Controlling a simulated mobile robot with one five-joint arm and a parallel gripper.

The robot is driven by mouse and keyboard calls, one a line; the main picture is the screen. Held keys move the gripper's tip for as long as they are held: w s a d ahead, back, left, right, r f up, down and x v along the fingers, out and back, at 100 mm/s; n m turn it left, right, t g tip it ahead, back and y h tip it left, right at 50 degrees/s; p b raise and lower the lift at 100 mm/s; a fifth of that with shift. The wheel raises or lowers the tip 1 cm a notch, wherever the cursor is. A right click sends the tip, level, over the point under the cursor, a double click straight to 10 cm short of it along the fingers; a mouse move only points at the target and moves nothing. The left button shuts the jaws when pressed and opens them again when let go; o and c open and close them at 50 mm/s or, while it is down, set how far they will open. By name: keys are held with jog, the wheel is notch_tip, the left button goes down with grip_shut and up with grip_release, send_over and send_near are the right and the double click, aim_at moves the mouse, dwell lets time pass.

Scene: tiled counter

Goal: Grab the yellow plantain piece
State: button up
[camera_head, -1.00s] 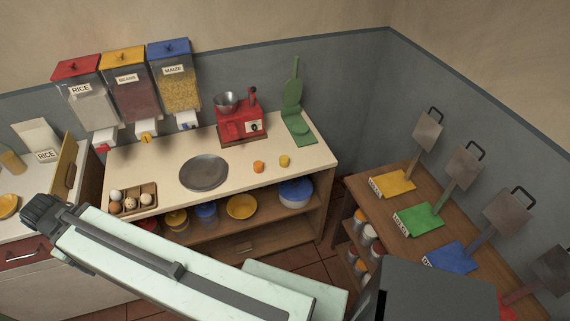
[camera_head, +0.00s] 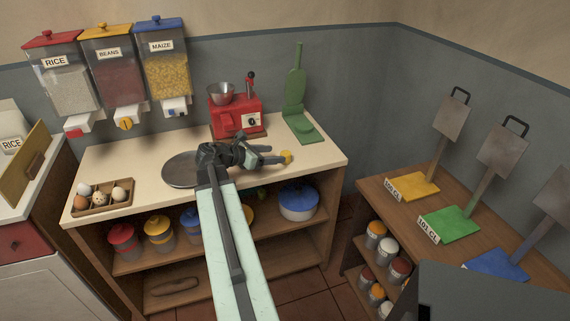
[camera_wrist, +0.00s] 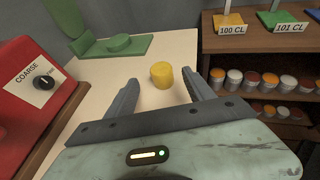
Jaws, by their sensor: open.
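The yellow plantain piece (camera_wrist: 162,74) is a short upright cylinder on the pale countertop. In the wrist view it stands just beyond my open fingertips, roughly between them and apart from both. In the head view the yellow piece (camera_head: 286,156) sits right at the end of my gripper (camera_head: 278,160). In the wrist view my gripper (camera_wrist: 164,90) is open and empty, pointing toward the piece. The orange piece seen on the counter earlier is hidden behind my gripper in the head view.
A red machine (camera_head: 236,116) with a metal bowl stands behind my gripper. A green press (camera_head: 298,110) stands beyond the piece. A dark round plate (camera_head: 181,170) and an egg tray (camera_head: 103,196) lie to the left. The counter right of the piece is clear.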

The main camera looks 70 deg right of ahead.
jog(key=b+x, duration=0.2)
jog(key=x, duration=0.4)
jog(key=shift+s+d+f, duration=0.15)
jog(key=shift+s+f, duration=0.05)
jog(key=shift+s, duration=0.05)
jog(key=shift+r, duration=0.1)
grip_shut()
